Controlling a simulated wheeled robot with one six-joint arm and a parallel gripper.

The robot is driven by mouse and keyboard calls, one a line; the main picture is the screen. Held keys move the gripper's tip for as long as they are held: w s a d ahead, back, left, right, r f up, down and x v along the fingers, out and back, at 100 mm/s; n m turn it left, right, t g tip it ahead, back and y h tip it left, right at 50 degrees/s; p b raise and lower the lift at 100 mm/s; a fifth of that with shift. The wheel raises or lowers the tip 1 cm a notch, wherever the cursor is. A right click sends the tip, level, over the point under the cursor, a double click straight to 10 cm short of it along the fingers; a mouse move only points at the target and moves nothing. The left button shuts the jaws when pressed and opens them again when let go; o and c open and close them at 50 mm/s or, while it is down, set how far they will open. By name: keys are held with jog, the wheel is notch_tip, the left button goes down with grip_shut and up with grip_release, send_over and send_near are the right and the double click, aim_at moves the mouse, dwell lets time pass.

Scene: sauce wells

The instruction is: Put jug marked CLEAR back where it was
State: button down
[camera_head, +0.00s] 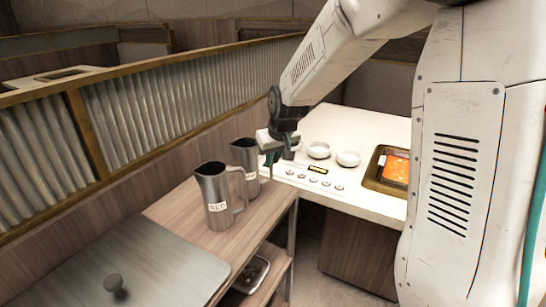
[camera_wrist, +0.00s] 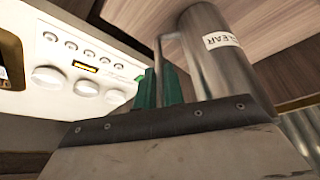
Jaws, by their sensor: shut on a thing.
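The jug marked CLEAR (camera_wrist: 212,60) is a grey metal jug with a white label, upside down in the wrist view. In the head view this jug (camera_head: 244,156) stands upright behind the other jug, its label too small to read. My gripper (camera_head: 270,156) is at its right side; the green fingers (camera_wrist: 160,88) are shut on its handle (camera_wrist: 158,52). Its base is at or very near the wooden counter (camera_head: 180,214); I cannot tell whether it touches. A second metal jug marked RED (camera_head: 212,188) stands upright in front of it, handle to the right.
A metal lid (camera_head: 150,262) lies in the left foreground. A corrugated partition (camera_head: 190,95) runs behind the jugs.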

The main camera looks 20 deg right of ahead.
jog(key=c, duration=1.5)
grip_release()
jog(key=v, duration=1.2)
jog(key=s+a+g, duration=0.1)
jog(key=s, duration=1.4)
jog(key=s+a+f+g, duration=0.1)
jog(key=s+a+g, duration=0.1)
jog(key=s, duration=1.3)
jog(key=shift+s+f, duration=0.25)
jog(key=shift+a, duration=0.1)
